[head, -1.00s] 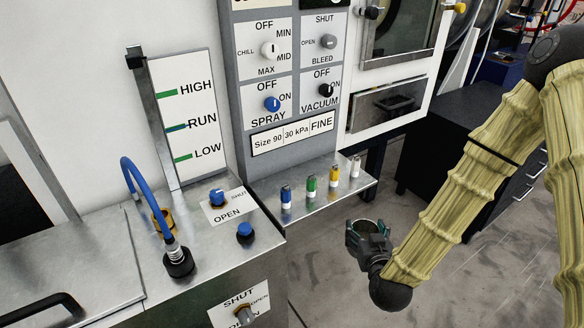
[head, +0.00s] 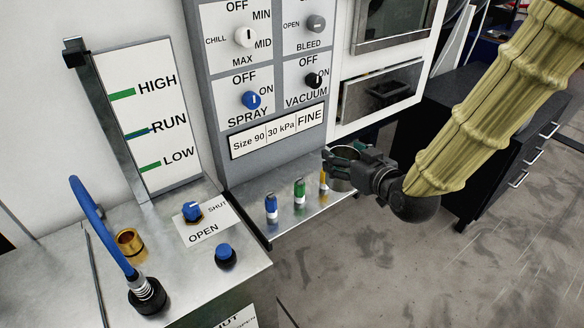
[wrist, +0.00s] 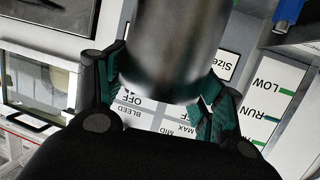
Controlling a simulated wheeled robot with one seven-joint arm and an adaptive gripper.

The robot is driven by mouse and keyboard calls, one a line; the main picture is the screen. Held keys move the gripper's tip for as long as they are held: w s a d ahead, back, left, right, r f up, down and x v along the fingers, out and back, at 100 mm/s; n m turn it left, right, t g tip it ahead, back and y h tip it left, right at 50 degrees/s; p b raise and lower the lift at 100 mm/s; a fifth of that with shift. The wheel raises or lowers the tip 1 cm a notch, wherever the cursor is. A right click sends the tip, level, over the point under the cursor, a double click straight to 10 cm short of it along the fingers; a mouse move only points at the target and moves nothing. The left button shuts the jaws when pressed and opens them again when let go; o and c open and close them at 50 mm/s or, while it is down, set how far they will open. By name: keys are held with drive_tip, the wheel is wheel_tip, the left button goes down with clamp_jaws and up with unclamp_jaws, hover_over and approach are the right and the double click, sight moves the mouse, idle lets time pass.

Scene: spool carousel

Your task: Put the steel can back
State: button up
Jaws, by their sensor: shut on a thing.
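The steel can (wrist: 172,45) fills the upper middle of the wrist view as a grey metal cylinder. My gripper (wrist: 165,90) is shut on it, with one green-padded finger on each side. In the head view my gripper (head: 345,160) is at the right end of the small steel shelf, and the can's open rim (head: 342,153) shows between the fingers. The can is held above the shelf's right edge; whether it touches anything is unclear. Its lower part is partly hidden by the gripper.
The steel shelf (head: 285,228) holds blue (head: 271,207), green (head: 299,190) and yellow (head: 323,183) small items; the yellow one is close to my gripper. A drawer front (head: 382,92) is just behind. A blue hose (head: 92,215) arches at left. Open floor lies at right.

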drive_tip(key=shift+w+a+r, duration=0.15)
drive_tip(key=shift+w+a, duration=0.05)
drive_tip(key=shift+w, duration=0.1)
drive_tip(key=w+a+p, duration=0.4)
drive_tip(key=w+a, duration=0.7)
drive_tip(key=w, duration=0.4)
drive_tip(key=f, duration=0.6)
drive_tip(key=shift+w+a+f+p, duration=0.25)
drive_tip(key=shift+f+p, duration=0.05)
drive_tip(key=shift+p, duration=0.1)
drive_tip(key=shift+f+p, duration=0.4)
drive_tip(key=shift+f, duration=1.75)
drive_tip(key=shift+w+f, duration=0.1)
drive_tip(key=shift+a+f, duration=0.1)
drive_tip(key=shift+f, duration=0.15)
drive_tip(key=shift+f, duration=0.15)
drive_tip(key=o, duration=1.2)
